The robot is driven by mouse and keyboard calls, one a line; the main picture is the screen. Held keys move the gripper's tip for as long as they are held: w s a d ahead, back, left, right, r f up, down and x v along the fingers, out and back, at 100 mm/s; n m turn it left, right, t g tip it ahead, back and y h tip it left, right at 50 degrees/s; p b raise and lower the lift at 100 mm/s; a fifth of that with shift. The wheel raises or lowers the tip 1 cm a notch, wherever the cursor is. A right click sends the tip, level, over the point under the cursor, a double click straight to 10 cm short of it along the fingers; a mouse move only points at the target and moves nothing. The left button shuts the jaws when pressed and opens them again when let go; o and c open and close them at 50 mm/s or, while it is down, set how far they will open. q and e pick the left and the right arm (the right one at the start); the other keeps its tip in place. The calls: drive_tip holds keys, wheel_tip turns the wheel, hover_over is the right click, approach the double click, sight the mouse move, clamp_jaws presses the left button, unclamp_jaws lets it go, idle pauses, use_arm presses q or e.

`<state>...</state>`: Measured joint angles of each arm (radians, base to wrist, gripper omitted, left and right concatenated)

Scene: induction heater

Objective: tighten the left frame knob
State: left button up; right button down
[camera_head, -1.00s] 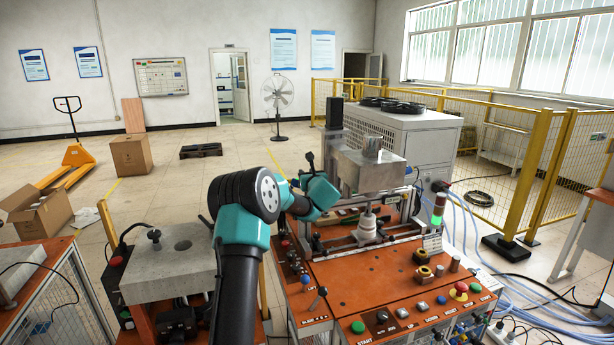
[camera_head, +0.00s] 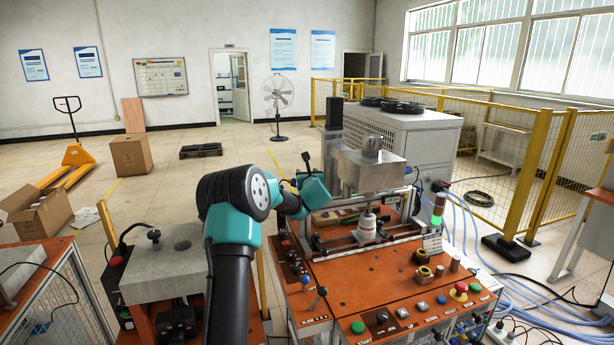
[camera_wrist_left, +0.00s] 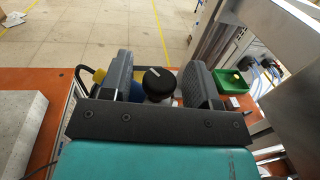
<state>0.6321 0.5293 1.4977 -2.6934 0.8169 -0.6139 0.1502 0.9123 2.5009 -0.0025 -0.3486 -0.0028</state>
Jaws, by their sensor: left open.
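The left frame knob, a round black knob with a white mark (camera_wrist_left: 158,84), shows in the left wrist view between the two open jaws of my left gripper (camera_wrist_left: 157,82). A gap is visible on each side of the knob, and I cannot tell the depth between it and the fingertips. In the head view my left arm reaches in from below to the left side of the heater's frame. There my own teal wrist hides the knob and most of the jaws. My right gripper is not in view.
The orange machine table (camera_head: 375,290) carries buttons, brass fittings (camera_head: 424,274) and a white stacked coil part (camera_head: 367,226) under the metal heater block (camera_head: 370,168). A grey slab (camera_head: 168,265) stands left of my arm. A green bin (camera_wrist_left: 230,80) lies right of the jaws.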

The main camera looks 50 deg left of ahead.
use_arm(q)
drive_tip(key=v, duration=1.7)
drive_tip(key=shift+d, duration=0.2)
drive_tip(key=w+n+g+y, duration=0.1)
drive_tip(key=w+g, duration=0.1)
drive_tip(key=w+d+n+g+y, duration=0.1)
drive_tip(key=w+n+g, duration=0.1)
drive_tip(key=w+d+n+g, duration=0.1)
drive_tip(key=w+g, duration=0.1)
drive_tip(key=shift+w+d+r+n+g+y, duration=0.1)
drive_tip(key=shift+d+n+g+y, duration=0.2)
drive_tip(key=shift+y, duration=0.1)
drive_tip(key=shift+a, duration=0.1)
